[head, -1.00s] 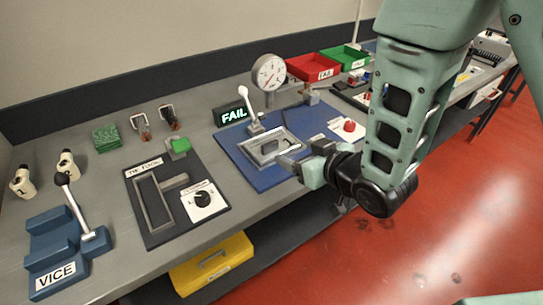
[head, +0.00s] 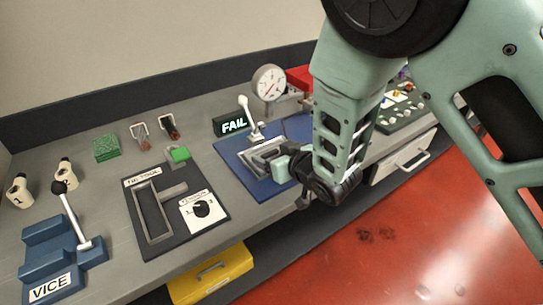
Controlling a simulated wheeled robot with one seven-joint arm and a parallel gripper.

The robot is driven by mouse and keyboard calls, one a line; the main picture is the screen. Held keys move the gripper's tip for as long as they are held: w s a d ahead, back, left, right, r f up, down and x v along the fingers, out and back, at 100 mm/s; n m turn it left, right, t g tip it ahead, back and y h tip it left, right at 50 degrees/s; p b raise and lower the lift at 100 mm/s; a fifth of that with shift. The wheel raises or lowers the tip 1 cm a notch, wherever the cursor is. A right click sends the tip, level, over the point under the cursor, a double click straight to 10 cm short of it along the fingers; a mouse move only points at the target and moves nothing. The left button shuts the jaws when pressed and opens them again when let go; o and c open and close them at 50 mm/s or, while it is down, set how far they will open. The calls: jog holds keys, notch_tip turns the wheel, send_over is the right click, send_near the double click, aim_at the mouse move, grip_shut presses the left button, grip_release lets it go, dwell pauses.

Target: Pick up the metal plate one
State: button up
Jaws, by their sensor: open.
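No piece marked as metal plate one can be made out in the head view. A grey metal frame (head: 258,151) with a darker piece inside lies on the blue base (head: 234,158), below the white-handled lever. I cannot tell whether either of these is the plate. My gripper (head: 277,163) is open at the right part of this frame, its fingers pointing left. The fingers and wrist cover the frame's right side. I cannot tell whether they touch it.
A dial gauge (head: 268,84) and a FAIL display (head: 231,125) stand behind the blue base. The black TIE TOOL board (head: 188,240), blue vice (head: 50,248) and two white bottles are to the left. A yellow bin (head: 209,275) sits below the bench.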

jog(key=c, duration=1)
jog(key=shift+r, duration=0.1)
jog(key=c, duration=0.3)
jog(key=shift+c, duration=0.2)
jog(key=shift+r, duration=0.1)
